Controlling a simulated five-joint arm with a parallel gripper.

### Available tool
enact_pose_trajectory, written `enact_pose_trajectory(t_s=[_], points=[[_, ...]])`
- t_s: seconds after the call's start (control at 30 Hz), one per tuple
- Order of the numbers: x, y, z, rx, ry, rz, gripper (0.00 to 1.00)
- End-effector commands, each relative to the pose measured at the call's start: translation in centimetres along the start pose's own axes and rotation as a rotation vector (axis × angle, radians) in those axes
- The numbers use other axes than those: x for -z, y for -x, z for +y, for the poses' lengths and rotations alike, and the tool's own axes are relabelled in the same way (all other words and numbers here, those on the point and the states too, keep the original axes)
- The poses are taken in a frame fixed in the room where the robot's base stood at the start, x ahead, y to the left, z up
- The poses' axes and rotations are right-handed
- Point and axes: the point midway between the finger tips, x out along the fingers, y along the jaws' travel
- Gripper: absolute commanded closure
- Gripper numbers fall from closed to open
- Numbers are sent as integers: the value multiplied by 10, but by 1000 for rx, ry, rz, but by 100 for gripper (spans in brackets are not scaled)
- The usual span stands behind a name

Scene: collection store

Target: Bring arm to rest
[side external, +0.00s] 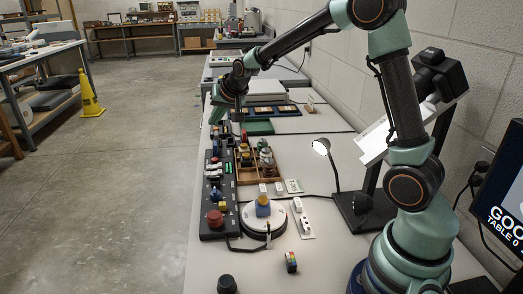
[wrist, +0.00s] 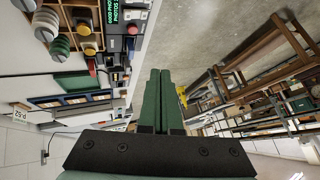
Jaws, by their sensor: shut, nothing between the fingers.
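My gripper (side external: 217,112) hangs over the left edge of the long table (side external: 325,235), near its middle, at the end of my raised arm. In the wrist view my gripper (wrist: 160,75) shows its two green fingers side by side, shut with nothing between them. It is apart from the objects on the table. Its wrist view is turned sideways, with the table on the left and the floor on the right.
A black control panel (side external: 212,200) with a red button lies along the left table edge. A desk lamp (side external: 328,155) stands right. Floor (side external: 130,170) left of the table is clear.

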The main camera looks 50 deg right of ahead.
Motion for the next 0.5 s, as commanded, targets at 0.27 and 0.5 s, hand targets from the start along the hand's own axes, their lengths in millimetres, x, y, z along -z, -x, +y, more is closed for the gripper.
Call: enact_pose_trajectory(t_s=[0.27, 0.5], points=[[-44, 94, -3, 3, 204, -70, 100], [-97, 158, 12, 11, 383, -135, 100]])
